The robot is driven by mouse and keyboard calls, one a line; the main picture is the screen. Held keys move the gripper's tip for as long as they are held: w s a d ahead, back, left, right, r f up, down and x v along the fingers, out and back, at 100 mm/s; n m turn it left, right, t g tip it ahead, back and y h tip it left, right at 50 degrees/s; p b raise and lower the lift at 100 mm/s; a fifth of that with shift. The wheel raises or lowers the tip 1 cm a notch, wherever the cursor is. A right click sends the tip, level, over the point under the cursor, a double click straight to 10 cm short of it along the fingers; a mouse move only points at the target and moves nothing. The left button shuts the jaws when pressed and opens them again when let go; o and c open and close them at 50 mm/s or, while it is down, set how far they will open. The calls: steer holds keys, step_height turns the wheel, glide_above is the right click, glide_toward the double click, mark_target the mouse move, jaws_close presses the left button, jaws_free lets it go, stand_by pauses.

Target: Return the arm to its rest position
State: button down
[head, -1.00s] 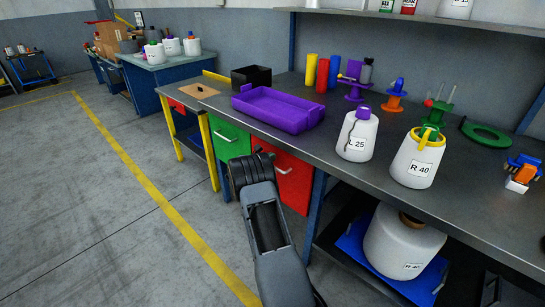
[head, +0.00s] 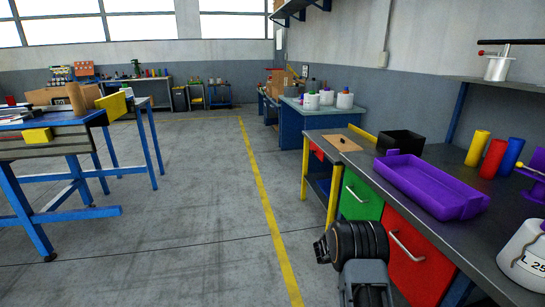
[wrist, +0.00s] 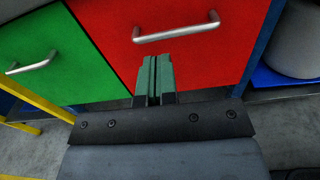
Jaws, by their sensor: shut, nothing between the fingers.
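My gripper (wrist: 153,80) shows in the wrist view, with its two green fingers together and nothing between them. It points toward the red drawer front (wrist: 195,45) of the workbench. In the head view my arm is folded low at the bottom, in front of the red drawer (head: 410,255); the gripper itself is hidden there.
The workbench (head: 460,157) on the right holds a purple tray (head: 430,185), a black box (head: 401,143), upright coloured cylinders and a white bobbin (head: 523,262). A green drawer (head: 360,197) adjoins the red one. A blue-legged table (head: 25,220) stands left. The floor between is clear.

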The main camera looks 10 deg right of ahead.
steer(key=s+f+m+g+y, duration=0.2)
steer(key=s+f+m+g, duration=0.1)
steer(key=s+f, duration=0.2)
steer(key=s+a+r+m+g+y+p, duration=0.2)
steer(key=s+a+r+m+y+p, duration=0.2)
steer(key=s+a+r+m+y, duration=0.3)
steer(key=s+a+r+m+t+y+p, duration=0.2)
steer(key=s+a+r+y+p, duration=0.1)
steer(key=r, duration=0.7)
steer(key=s+a+r+m+t+y+p, duration=0.2)
steer(key=s+a+r+p, duration=0.4)
steer(key=a+r, duration=0.4)
steer(key=s+a+r+m+t+y+p, duration=0.3)
steer(key=a+r+p, duration=0.3)
steer(key=r, duration=0.4)
steer(key=shift+s+a+r+m+y+p, duration=0.15)
steer(key=shift+s+a+m+y+p, duration=0.2)
steer(key=shift+s+m+y+p, duration=0.3)
